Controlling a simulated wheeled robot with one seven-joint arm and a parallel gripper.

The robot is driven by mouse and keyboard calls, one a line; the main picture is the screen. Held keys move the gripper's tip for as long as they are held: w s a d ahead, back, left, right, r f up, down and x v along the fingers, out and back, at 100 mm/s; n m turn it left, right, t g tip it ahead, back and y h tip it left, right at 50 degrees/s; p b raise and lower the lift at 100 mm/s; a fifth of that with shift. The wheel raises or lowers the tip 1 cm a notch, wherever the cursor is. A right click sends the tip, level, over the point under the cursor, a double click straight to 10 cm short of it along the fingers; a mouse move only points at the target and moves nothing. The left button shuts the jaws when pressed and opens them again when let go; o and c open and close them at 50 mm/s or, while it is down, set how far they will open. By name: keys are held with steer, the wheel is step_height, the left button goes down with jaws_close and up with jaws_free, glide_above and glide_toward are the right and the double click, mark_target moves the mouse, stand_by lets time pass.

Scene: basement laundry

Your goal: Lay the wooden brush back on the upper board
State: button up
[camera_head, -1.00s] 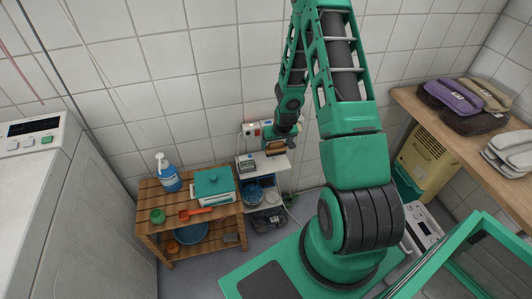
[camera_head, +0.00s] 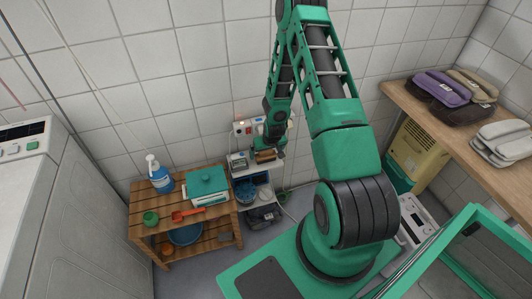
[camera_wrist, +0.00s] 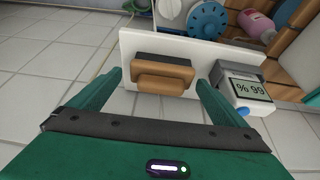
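The wooden brush (camera_wrist: 160,78), tan with a dark upper strip in the wrist view, lies on the white upper board (camera_wrist: 205,53). It shows small in the head view (camera_head: 265,156), just below my gripper (camera_head: 271,145). In the wrist view my gripper (camera_wrist: 160,84) is open. Its two green fingers stand either side of the brush, with a visible gap at the left finger. The right fingertip is very close to the brush's right end, and I cannot tell whether it touches. The brush's underside is hidden.
A small device with a display (camera_wrist: 244,90) stands on the board, right of the brush. Lower shelves hold a blue round item (camera_head: 245,191). A wooden rack (camera_head: 135,231) with a spray bottle (camera_head: 160,176) and teal-lidded box (camera_head: 207,183) stands left. A wooden counter (camera_head: 440,128) is right.

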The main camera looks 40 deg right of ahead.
steer(key=shift+r, duration=0.15)
steer(key=s+r+g, duration=0.1)
steer(key=s+r, duration=0.4)
steer(key=r, duration=0.6)
steer(key=s+r+m+g+h, duration=0.1)
steer(key=s+r, duration=0.5)
steer(key=r, duration=0.4)
steer(key=s+r, duration=0.5)
steer(key=r, duration=0.6)
steer(key=s+a+r+m+g+y, duration=0.1)
steer(key=s+a+r, duration=0.1)
steer(key=s+r, duration=0.4)
steer(key=s+a+r+m+g+y, duration=0.1)
steer(key=s+a+r, duration=0.2)
steer(key=s, duration=1.1)
step_height(320, 180, up, 3)
steer(key=shift+a+r, duration=0.1)
steer(key=shift+a, duration=0.25)
